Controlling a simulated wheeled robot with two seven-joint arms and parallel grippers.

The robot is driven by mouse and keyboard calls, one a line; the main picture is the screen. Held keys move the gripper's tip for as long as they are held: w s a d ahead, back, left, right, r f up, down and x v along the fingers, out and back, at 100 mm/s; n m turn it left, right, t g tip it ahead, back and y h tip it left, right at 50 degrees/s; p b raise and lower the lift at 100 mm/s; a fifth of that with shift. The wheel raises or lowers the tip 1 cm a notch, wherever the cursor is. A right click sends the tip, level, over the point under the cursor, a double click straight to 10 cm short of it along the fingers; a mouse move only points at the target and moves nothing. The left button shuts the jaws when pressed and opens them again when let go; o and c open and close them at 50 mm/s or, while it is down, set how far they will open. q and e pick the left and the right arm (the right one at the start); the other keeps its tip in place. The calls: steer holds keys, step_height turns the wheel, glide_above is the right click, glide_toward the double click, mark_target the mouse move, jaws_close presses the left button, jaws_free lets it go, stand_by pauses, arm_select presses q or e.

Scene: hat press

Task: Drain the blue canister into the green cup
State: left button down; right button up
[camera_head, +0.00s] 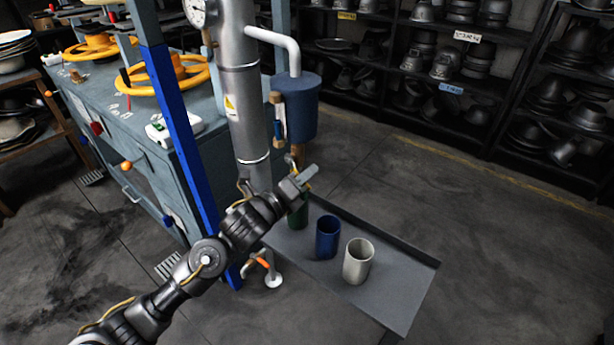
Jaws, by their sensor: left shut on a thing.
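The blue canister (298,112) hangs beside a thick grey pipe, fed by a bent pale pipe at its top. A brass tap (297,154) comes down from its underside. My left gripper (305,178) is at the lower end of this tap, shut on what looks like its handle; the fingers hide the exact grip. The green cup (299,217) stands upright on the grey tray, below the canister and partly behind my left gripper. Its rim and inside are hidden, and I cannot see any liquid. My right gripper is not in view.
A blue cup (327,237) and a whitish cup (358,261) stand on the grey tray (402,290), right of the green cup. A blue post (180,130) and workbench are left.

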arm_select(q)
steer(key=shift+f, duration=0.1)
steer(key=c, duration=1.4)
jaws_free()
steer(key=shift+o, duration=0.2)
steer(key=shift+s, duration=0.1)
